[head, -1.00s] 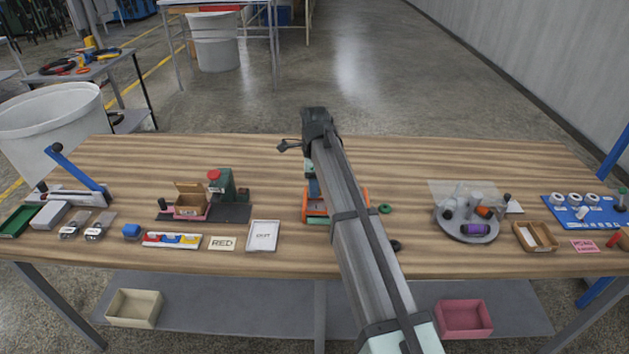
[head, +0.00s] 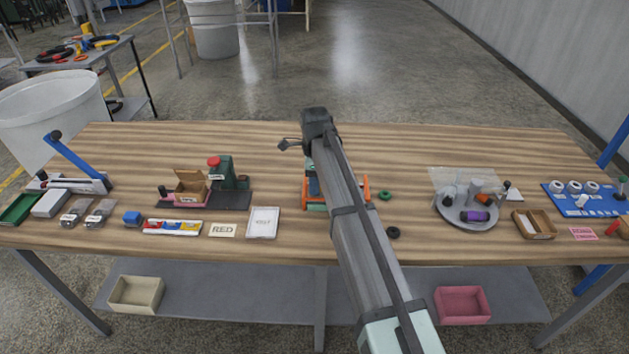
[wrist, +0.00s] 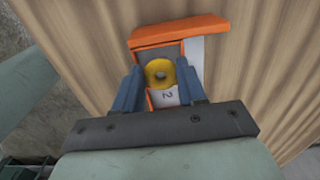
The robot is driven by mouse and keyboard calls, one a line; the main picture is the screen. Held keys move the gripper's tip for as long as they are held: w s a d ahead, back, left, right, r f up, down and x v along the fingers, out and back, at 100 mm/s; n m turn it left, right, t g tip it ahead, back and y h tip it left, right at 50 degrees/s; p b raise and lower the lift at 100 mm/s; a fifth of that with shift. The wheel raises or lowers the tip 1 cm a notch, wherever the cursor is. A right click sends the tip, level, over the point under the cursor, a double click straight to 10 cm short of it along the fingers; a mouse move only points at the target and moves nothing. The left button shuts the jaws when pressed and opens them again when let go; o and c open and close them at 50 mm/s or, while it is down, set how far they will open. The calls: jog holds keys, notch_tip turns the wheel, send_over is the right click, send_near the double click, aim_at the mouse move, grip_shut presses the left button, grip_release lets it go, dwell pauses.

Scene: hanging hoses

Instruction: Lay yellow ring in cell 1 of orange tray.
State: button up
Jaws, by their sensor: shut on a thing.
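The yellow ring (wrist: 160,73) is between the blue fingers of my gripper (wrist: 160,67) in the wrist view, and the gripper is shut on it. The orange tray (wrist: 180,30) lies beneath, with an orange wall beyond the ring and a grey floor under it. A cell mark "2" (wrist: 167,96) shows just on the near side of the ring. I cannot tell whether the ring touches the tray floor. In the head view my arm hides most of the tray (head: 366,187) and all of the ring; part of my gripper (head: 313,183) shows at the tray.
A green ring (head: 385,195) and a black ring (head: 393,232) lie on the bench right of my arm. A white tray (head: 263,222) and a green press (head: 222,172) stand to the left. A round grey turntable (head: 468,217) stands to the right. The back of the bench is clear.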

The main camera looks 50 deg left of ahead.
jog(key=o, duration=1.1)
jog(key=shift+o, duration=0.4)
jog(key=o, duration=0.3)
jog(key=shift+r, duration=0.1)
jog(key=shift+r, duration=3.45)
